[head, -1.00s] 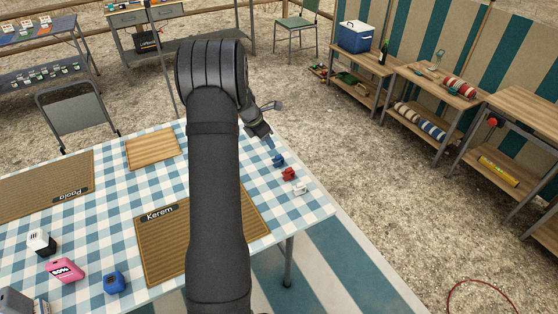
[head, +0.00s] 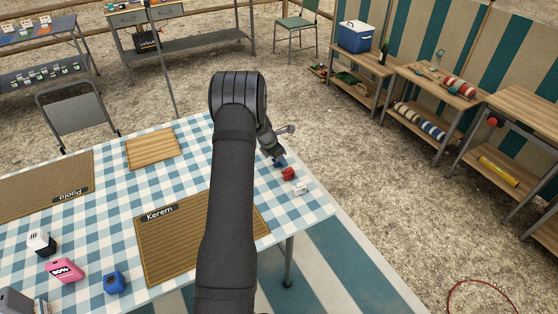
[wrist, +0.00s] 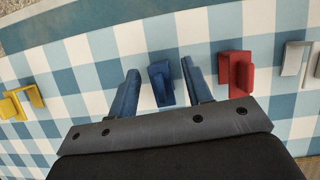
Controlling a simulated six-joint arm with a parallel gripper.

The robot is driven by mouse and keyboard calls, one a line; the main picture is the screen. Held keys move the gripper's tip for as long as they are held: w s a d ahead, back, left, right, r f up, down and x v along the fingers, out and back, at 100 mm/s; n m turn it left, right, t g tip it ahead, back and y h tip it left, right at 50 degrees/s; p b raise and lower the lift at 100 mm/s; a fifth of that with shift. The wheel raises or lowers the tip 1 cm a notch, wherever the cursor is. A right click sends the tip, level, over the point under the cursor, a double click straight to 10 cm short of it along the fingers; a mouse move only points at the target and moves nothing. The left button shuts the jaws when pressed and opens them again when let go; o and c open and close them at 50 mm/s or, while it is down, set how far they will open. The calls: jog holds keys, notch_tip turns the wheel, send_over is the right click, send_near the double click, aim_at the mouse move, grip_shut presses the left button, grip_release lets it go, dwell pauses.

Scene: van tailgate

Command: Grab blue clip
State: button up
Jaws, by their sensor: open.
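The blue clip (wrist: 161,84) stands on the checked tablecloth between the two blue fingers of my gripper (wrist: 159,68) in the wrist view. A gap shows on each side of the clip, narrower on the right. My gripper is open and pointed down at the table. In the head view my gripper (head: 277,157) is at the table's right side, over the blue clip, and the two blues are hard to tell apart there.
A red clip (wrist: 236,73) stands close right of my right finger, with a white clip (wrist: 294,58) beyond it. A yellow clip (wrist: 21,103) stands at the left. The Kerem mat (head: 165,255) lies nearer, partly behind my arm.

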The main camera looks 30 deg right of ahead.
grip_shut()
dwell(0.3)
